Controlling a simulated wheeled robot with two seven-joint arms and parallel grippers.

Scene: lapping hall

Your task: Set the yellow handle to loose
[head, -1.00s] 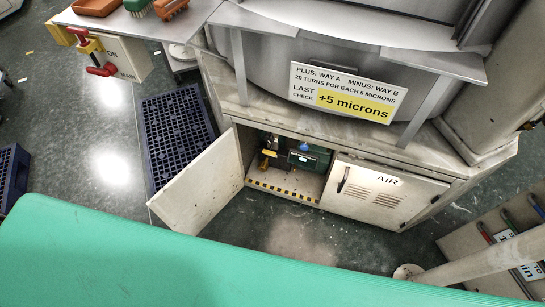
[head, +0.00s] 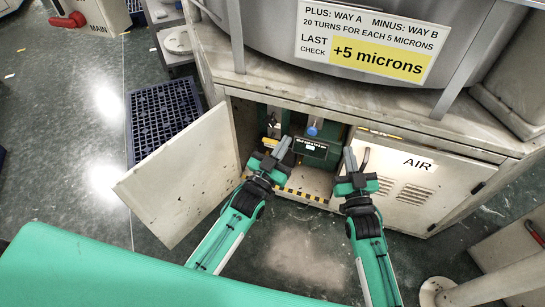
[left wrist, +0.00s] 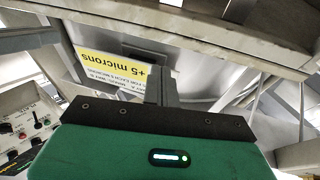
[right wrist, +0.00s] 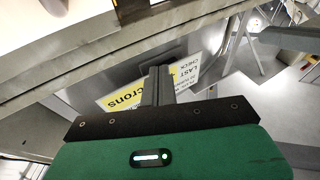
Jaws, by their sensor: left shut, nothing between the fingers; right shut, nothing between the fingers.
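The cabinet's left compartment stands open, and a green unit (head: 330,150) with a dark label and a blue knob (head: 313,131) is inside. I cannot make out the yellow handle clearly now; the place left of the unit is largely covered by my left gripper. My left gripper (head: 283,147) is shut and empty in front of the opening. The wrist views show shut fingers and the machine's sign above, not the handle.
The open cabinet door (head: 185,175) swings out to the left of my left arm. The AIR door (head: 425,185) is closed on the right. A dark blue grated pallet (head: 160,120) lies behind the open door. A striped strip edges the cabinet floor. A round post base stands at lower right.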

